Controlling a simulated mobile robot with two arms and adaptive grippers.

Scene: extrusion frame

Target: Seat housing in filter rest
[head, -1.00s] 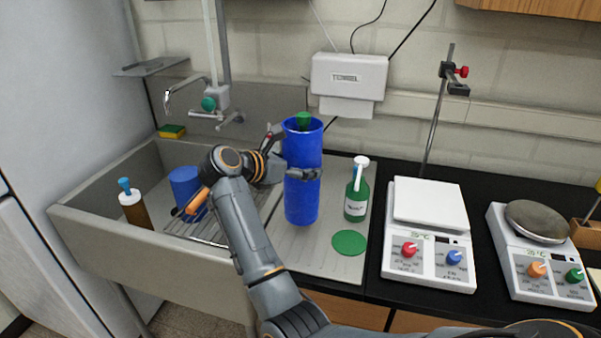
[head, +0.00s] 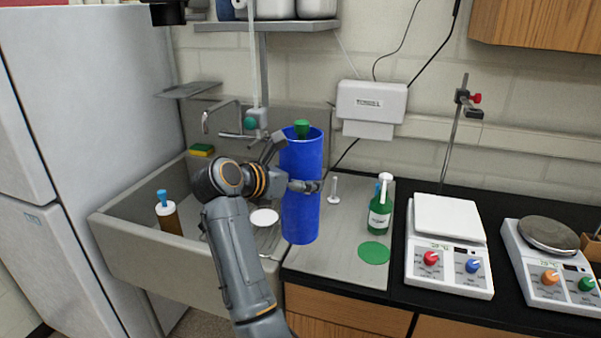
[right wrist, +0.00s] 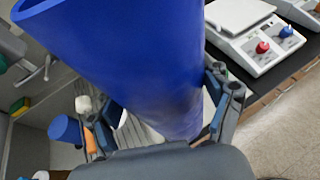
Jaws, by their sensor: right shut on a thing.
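The housing looks to be the tall blue cylinder (head: 302,215), upright at the sink's right edge in the head view. A green top (head: 302,127) shows at its open upper end. My right gripper (head: 304,187) is shut around its middle. In the right wrist view the blue wall (right wrist: 150,60) fills the space between the fingers and looks tilted there. Whether its base touches the board is unclear. I cannot tell for sure which thing is the filter rest; a small white post (head: 334,190) stands right of the cylinder on the drainboard. My left gripper is not in view.
The sink (head: 130,245) holds a brown bottle (head: 168,218) and a white round piece (head: 264,217). A blue cup (right wrist: 65,128) shows in the wrist view. A green bottle (head: 380,213) and green disc (head: 374,252) are on the drainboard (head: 335,262), left of a scale (head: 449,250).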

